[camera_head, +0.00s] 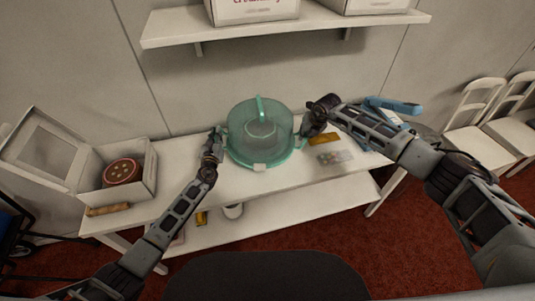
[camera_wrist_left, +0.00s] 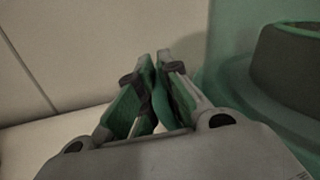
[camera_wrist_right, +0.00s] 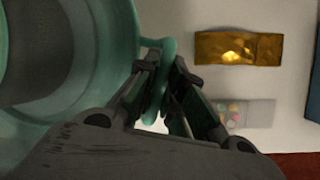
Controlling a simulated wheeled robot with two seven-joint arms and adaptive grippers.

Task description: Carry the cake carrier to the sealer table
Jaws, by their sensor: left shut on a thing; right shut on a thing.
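The cake carrier (camera_head: 243,140) is a round translucent green tub with a lid handle on top and a dark cake visible inside. It is over the white table, near its middle; I cannot tell whether it touches the top. My left gripper (camera_head: 218,133) is shut on the carrier's left side handle; in the left wrist view the fingers (camera_wrist_left: 158,75) close around a green piece. My right gripper (camera_head: 303,138) is shut on the right side handle; in the right wrist view the fingers (camera_wrist_right: 165,75) pinch the green loop. The carrier wall also shows there (camera_wrist_right: 115,75).
On the white table (camera_head: 225,190), an open white box (camera_head: 140,158) with a red round tin (camera_head: 122,171) stands left. A gold packet (camera_head: 324,139), a clear packet of coloured pieces (camera_head: 334,157) and a blue device (camera_head: 393,106) lie right. A shelf (camera_head: 290,32) hangs above; white chairs (camera_head: 475,110) stand right.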

